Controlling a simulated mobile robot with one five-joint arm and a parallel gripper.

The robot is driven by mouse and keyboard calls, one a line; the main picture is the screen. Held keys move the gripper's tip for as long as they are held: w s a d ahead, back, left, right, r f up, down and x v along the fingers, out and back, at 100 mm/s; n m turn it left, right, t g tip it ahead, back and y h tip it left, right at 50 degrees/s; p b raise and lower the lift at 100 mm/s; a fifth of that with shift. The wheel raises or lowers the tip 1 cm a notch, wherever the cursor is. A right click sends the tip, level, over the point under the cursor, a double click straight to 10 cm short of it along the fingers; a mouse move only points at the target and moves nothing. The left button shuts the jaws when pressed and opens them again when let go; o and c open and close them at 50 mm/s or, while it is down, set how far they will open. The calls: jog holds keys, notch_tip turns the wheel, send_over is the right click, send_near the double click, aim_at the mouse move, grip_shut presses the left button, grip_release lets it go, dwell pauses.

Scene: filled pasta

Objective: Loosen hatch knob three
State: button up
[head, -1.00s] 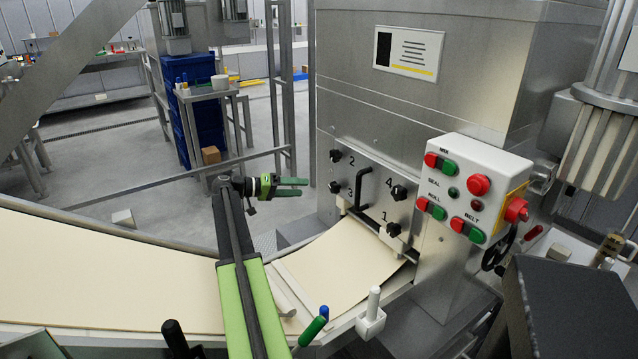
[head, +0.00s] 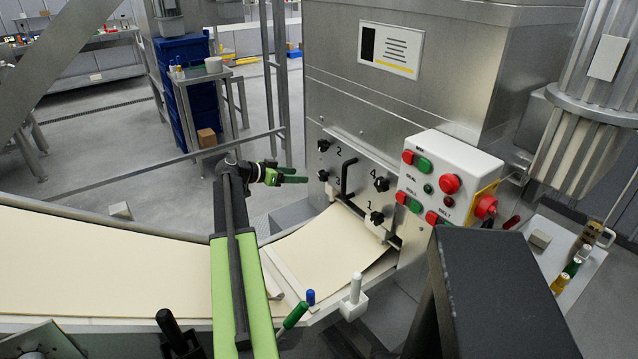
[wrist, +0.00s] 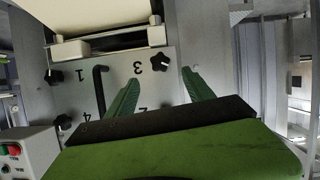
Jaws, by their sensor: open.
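Hatch knob three (head: 323,175) is a black star knob at the left edge of the steel hatch plate (head: 352,205), beside the printed 3. In the wrist view, which shows the plate upside down, knob three (wrist: 158,63) appears between and just beyond my fingertips. My gripper (head: 301,176) is open and empty, its green fingers pointing at the knob from the left, with a small gap in the head view. The fingers also show in the wrist view (wrist: 161,77). Knob two (head: 323,145) is above; in the wrist view my gripper's body hides it.
Knob four (head: 381,184), knob one (head: 376,218) and a black handle (head: 346,180) share the plate. A white button box (head: 447,180) is to its right. A pale dough sheet (head: 325,245) runs below the plate.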

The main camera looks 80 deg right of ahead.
aim_at(320, 176)
jog(key=b+x, duration=0.3)
jog(key=x, duration=0.8)
